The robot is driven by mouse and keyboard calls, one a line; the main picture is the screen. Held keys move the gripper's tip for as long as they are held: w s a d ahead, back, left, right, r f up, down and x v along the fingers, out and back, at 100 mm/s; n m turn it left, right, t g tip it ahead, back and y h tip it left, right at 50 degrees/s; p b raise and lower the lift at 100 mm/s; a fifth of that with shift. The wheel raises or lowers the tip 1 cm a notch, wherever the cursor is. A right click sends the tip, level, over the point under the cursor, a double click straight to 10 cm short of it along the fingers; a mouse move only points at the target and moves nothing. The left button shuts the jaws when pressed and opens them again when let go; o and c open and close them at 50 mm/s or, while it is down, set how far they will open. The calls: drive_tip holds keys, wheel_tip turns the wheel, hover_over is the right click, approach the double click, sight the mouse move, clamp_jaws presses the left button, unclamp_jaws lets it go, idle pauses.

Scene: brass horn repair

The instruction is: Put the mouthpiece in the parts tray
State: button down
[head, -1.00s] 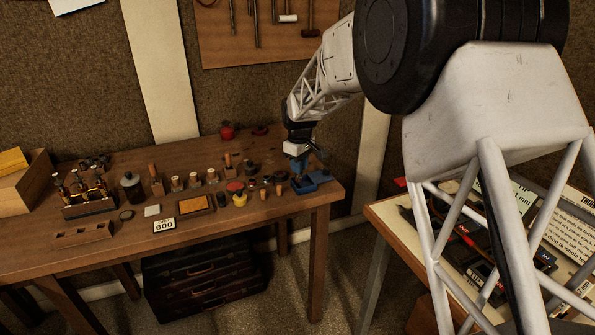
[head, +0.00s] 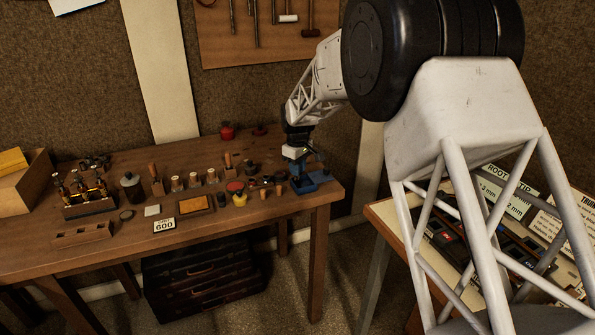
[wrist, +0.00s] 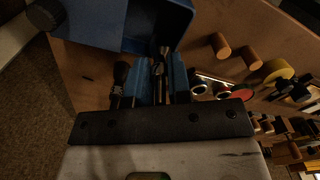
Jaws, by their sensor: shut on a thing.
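My gripper (wrist: 160,88), with blue fingers, is shut on a narrow metallic piece (wrist: 160,64), which looks like the mouthpiece; only part of it shows between the fingers. In the head view my gripper (head: 299,177) points down at the right end of the bench, and the held piece cannot be made out. A blue box-like fixture (head: 317,178) stands right at the gripper. It also shows in the wrist view (wrist: 105,25); I cannot tell whether they touch. A wooden holder with pockets (head: 83,234) lies at the bench's front left; I cannot tell which thing is the parts tray.
Several small jars, corks and pots, including a yellow pot (head: 239,199), stand left of my gripper. A "600" card (head: 164,225) and a brass valve part (head: 85,190) are farther left. The bench's right edge (head: 341,190) is close to the blue fixture.

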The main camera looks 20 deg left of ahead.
drive_tip(key=shift+f, duration=0.55)
drive_tip(key=shift+f, duration=0.15)
drive_tip(key=c, duration=1.1)
unclamp_jaws()
drive_tip(key=shift+o, duration=0.2)
drive_tip(key=shift+r, duration=6.15)
